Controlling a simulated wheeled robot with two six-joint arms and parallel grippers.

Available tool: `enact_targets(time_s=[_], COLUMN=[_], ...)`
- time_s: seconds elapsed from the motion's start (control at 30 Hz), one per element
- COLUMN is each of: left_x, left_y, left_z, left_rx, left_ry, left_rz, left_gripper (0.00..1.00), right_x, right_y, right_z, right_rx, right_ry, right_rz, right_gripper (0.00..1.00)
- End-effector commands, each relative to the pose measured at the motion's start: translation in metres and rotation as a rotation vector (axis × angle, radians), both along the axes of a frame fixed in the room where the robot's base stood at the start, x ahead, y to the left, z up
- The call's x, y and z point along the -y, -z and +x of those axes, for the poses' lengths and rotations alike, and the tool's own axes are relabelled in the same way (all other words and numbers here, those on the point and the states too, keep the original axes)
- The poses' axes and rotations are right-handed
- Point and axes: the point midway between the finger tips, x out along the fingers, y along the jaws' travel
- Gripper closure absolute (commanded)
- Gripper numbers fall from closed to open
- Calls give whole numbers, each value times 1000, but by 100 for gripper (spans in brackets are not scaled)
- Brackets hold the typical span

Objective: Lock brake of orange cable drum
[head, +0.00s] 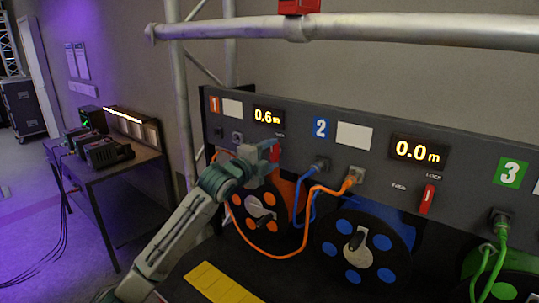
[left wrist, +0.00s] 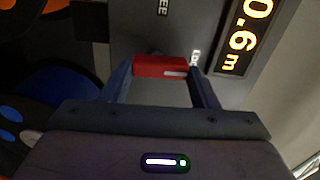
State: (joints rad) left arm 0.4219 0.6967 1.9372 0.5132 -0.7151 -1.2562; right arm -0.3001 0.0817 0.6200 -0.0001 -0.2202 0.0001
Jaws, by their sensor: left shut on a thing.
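The orange cable drum (head: 283,192) hangs under panel section 1, partly hidden by my left arm. Its display (head: 267,116) reads 0.6 m. Its red brake lever (left wrist: 155,67) shows in the left wrist view between the fingers of my left gripper (left wrist: 161,75), one finger at each end. The lever's white mark is at the end beside the LOCK label (left wrist: 194,57); the FREE label (left wrist: 162,8) is off to its side. In the head view the left gripper (head: 272,153) is at the panel and mostly covers the lever. My right gripper is out of view.
An orange cable (head: 314,207) loops from the panel's left to a plug (head: 355,176) in section 2. The blue drum (head: 380,242) has its own red lever (head: 429,197), upright under LOCK. A truss tube (head: 400,27) crosses above the panel. A side table (head: 112,163) stands left.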

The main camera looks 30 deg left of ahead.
Motion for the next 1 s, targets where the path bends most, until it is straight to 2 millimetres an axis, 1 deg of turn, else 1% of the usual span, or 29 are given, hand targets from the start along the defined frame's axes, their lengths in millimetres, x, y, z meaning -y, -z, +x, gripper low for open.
enact_targets(time_s=[0.3, 0.67, 0.7, 0.77, 0.8, 1.0], left_x=[0, 0, 0, 0, 0, 0], left_y=[0, 0, 0, 0, 0, 0], left_z=[0, 0, 0, 0, 0, 0], left_rx=[6, 5, 5, 5, 5, 5], left_ry=[0, -1, -1, -1, -1, 0], left_rz=[64, 69, 69, 68, 68, 66], left_gripper=[68, 68, 44, 32, 24, 24], right_x=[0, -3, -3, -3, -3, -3], right_y=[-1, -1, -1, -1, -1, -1], right_z=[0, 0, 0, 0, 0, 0], right_rx=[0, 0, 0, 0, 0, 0], right_ry=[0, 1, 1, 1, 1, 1], right_rz=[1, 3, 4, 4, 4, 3], right_gripper=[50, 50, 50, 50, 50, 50])
